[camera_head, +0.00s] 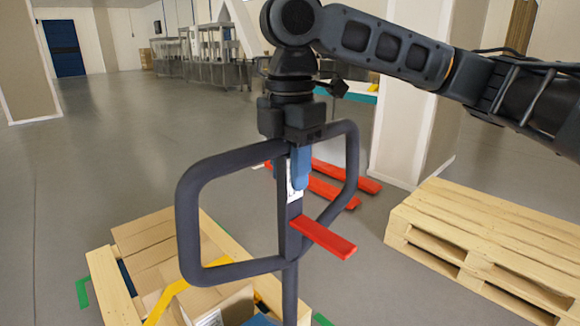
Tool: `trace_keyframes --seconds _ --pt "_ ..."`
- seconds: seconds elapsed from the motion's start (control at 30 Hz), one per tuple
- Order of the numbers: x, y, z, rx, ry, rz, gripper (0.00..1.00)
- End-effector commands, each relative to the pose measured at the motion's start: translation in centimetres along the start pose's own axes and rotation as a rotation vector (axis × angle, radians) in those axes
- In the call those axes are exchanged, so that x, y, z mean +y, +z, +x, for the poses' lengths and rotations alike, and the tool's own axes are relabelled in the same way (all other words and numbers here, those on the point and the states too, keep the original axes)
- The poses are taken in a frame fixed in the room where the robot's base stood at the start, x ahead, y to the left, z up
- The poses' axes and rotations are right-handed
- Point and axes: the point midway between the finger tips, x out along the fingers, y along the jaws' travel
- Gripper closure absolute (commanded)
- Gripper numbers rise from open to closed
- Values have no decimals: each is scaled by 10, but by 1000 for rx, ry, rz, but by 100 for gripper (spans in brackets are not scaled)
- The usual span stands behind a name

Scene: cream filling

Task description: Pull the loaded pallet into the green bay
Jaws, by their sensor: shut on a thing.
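My gripper (291,142) is shut on the dark handle (232,153) of a pallet jack, at the middle of its top bar. The handle is a wide loop on an upright post, with a red lever (324,238) sticking out to the right. Below and beyond the handle, at the bottom left, is a wooden pallet load (108,287) with cardboard boxes (160,242) and a yellow band or frame (177,287). The handle hides part of it. Green floor marks show at its left (83,292) and right (322,319). The jack's forks are not visible.
Bare stacked wooden pallets (480,235) stand close on the right. Red forks (345,178) lie on the floor behind the handle, near a white pillar (412,95). Metal equipment (205,50) stands far back. The grey floor (110,140) at left is clear.

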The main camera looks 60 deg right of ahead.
Motion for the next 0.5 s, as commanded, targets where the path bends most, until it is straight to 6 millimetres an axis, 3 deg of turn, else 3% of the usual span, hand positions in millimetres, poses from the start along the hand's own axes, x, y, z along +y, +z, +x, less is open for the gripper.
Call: trace_keyframes --seconds 0.5 --pt "0 0 0 0 1 0 100"
